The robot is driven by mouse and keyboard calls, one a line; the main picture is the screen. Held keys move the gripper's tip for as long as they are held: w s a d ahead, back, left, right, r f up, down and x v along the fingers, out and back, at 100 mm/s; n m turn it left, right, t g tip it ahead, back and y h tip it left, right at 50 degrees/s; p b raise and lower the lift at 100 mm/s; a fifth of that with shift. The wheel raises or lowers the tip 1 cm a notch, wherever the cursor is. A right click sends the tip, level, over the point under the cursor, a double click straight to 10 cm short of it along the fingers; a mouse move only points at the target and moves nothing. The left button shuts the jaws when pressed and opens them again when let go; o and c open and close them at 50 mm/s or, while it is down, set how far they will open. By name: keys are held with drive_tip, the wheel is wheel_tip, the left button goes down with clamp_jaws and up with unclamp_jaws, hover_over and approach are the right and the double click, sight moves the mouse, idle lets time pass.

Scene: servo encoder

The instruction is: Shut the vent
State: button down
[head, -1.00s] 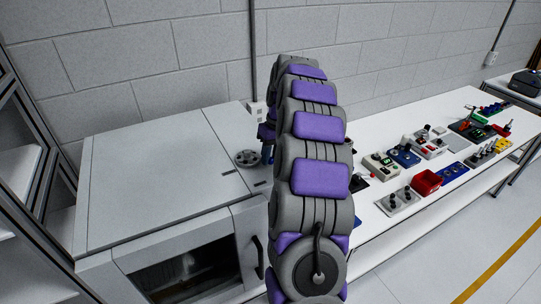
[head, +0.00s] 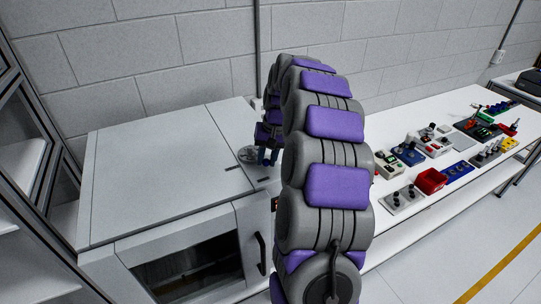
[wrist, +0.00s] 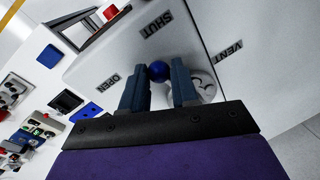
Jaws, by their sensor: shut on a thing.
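The vent is a round grey disc (head: 248,155) on the white cabinet's top, partly covered by my gripper (head: 268,156) in the head view. In the wrist view, part of the disc (wrist: 205,84) shows beside my right finger, with a dark curved mark on it. A blue ball knob (wrist: 158,71) sits between the fingertips of my gripper (wrist: 161,75), which is shut on it. The labels SHUT (wrist: 157,38), OPEN (wrist: 109,84) and VENT (wrist: 229,48) are printed around it. I cannot tell how far the vent is open.
The white cabinet (head: 160,170) has a dark front window and a black door handle (head: 260,254). A block wall stands behind.

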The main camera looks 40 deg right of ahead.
drive_tip(key=shift+w+a+r+m, duration=0.15)
drive_tip(key=shift+a+m, duration=0.65)
drive_tip(key=shift+m, duration=0.5)
drive_tip(key=shift+t, duration=0.3)
drive_tip(key=c, duration=0.9)
unclamp_jaws()
drive_tip(key=shift+w+d+f, duration=0.1)
drive_tip(key=shift+f, duration=0.1)
drive_tip(key=shift+r, duration=0.15)
drive_tip(key=v, duration=1.7)
